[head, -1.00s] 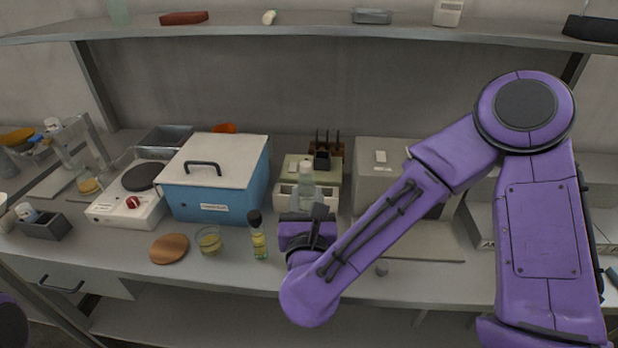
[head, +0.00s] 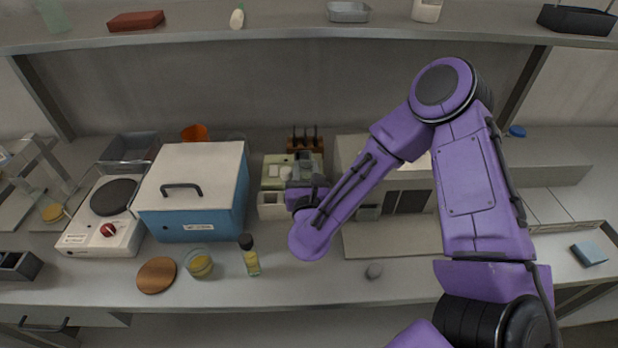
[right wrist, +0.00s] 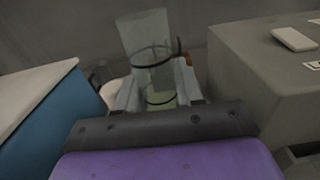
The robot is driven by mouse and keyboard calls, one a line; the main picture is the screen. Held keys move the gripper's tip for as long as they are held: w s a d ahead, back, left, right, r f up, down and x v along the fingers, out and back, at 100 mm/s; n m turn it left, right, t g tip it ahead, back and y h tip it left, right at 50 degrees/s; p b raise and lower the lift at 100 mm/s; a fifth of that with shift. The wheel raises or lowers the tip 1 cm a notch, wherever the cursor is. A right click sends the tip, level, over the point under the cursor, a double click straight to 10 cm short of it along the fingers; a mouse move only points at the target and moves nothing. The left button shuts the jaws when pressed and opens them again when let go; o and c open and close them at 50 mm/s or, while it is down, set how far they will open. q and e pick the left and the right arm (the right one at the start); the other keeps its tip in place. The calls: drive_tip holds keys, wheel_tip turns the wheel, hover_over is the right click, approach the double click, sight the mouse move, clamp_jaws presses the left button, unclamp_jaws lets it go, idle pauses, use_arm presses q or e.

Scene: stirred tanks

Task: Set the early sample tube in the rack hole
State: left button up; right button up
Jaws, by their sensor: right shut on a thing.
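My right gripper (head: 306,190) is over the back of the bench, in front of a pale green box (head: 271,172), mostly hidden by my purple wrist. In the right wrist view my right gripper (right wrist: 157,88) is shut on a pale see-through tube (right wrist: 147,38). The tube stands roughly upright, slightly tilted, with a dark ring around it and a yellowish tint low down. What lies under its lower end is hidden. A brown rack-like block with dark upright rods (head: 305,142) stands just behind. I cannot make out an empty hole. My left gripper is out of view.
A blue box with white lid (head: 198,205) stands left of the gripper, a grey box (head: 350,150) right. A black-capped vial (head: 249,256), a yellow-filled dish (head: 200,265) and a brown disc (head: 156,275) line the front. A shelf (head: 290,35) runs above.

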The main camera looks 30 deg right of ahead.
drive_tip(key=shift+s+d+f, duration=0.45)
drive_tip(key=shift+s, duration=0.15)
drive_tip(key=f, duration=0.2)
drive_tip(key=w+f, duration=0.1)
drive_tip(key=f, duration=0.1)
drive_tip(key=shift+d, duration=0.25)
clamp_jaws()
drive_tip(key=shift+w+d+f, duration=0.1)
drive_tip(key=shift+w+f, duration=0.1)
drive_tip(key=shift+w, duration=0.05)
drive_tip(key=shift+s+r, duration=0.15)
drive_tip(key=shift+s, duration=0.05)
drive_tip(key=o, duration=0.8)
unclamp_jaws()
drive_tip(key=shift+s+r, duration=0.1)
drive_tip(key=shift+r, duration=0.05)
use_arm(q)
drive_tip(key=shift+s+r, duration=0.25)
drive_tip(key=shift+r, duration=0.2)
drive_tip(key=shift+p, duration=0.3)
use_arm(e)
drive_tip(key=shift+w, duration=0.2)
